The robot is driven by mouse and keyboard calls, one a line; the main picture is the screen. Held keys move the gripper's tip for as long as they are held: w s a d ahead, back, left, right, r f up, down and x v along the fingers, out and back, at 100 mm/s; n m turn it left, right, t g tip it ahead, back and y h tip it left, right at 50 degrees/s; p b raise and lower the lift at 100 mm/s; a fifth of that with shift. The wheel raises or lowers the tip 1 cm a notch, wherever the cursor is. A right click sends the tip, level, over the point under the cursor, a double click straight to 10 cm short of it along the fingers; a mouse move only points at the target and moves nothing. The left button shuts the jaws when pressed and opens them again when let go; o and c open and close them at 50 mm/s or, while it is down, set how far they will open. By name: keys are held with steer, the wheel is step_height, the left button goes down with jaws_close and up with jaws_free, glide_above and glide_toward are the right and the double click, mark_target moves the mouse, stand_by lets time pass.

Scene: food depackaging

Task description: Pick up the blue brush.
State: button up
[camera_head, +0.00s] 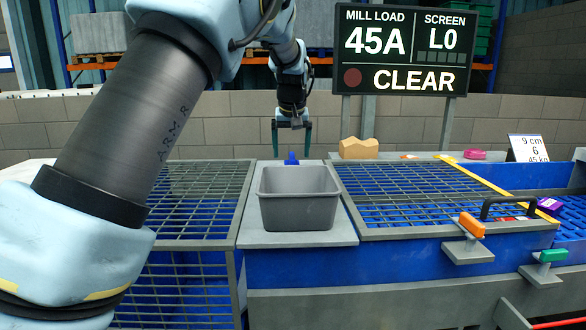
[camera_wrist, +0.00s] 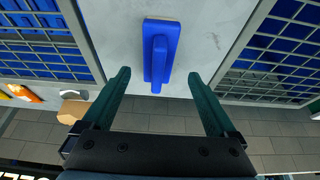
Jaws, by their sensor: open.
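The blue brush (camera_wrist: 163,38) lies on a grey slab (camera_wrist: 120,40) between two wire grids in the wrist view. Its handle points toward my gripper. In the head view only a small part of the brush (camera_head: 291,158) shows behind the grey bin, whose wall hides the rest. My gripper (camera_head: 292,122) hangs above the brush with its dark green fingers apart and nothing between them. In the wrist view the open fingers (camera_wrist: 158,77) are on either side of the end of the brush handle, with clear space around it.
A grey bin (camera_head: 298,213) stands on the slab in front of the brush. Wire grids (camera_head: 415,193) over blue hoppers flank the slab. A tan block (camera_head: 359,148) sits right of the brush. A brick wall (camera_head: 225,130) and a sign (camera_head: 404,50) stand behind.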

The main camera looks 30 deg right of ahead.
mark_target(292, 156)
steer(key=p+x, duration=0.1)
steer(key=x, duration=0.3)
steer(key=shift+s+d+f, duration=0.1)
steer(key=shift+f, duration=0.1)
steer(key=shift+c, duration=0.2)
jaws_close()
stand_by(0.4)
steer(key=shift+r+b, duration=0.35)
steer(key=shift+r, duration=0.5)
steer(key=shift+a+r+b, duration=0.3)
steer(key=shift+r, duration=0.6)
steer(key=w+a+b, duration=0.1)
steer(key=w+a, duration=0.1)
steer(key=a, duration=0.3)
steer(key=w+a+b, duration=0.1)
steer(key=w+a, duration=0.2)
steer(key=a, duration=0.2)
steer(key=w+a+b, duration=0.1)
steer(key=w+a, duration=0.1)
steer(key=a, duration=0.3)
steer(key=shift+w+a, duration=0.3)
steer(key=shift+a, duration=0.1)
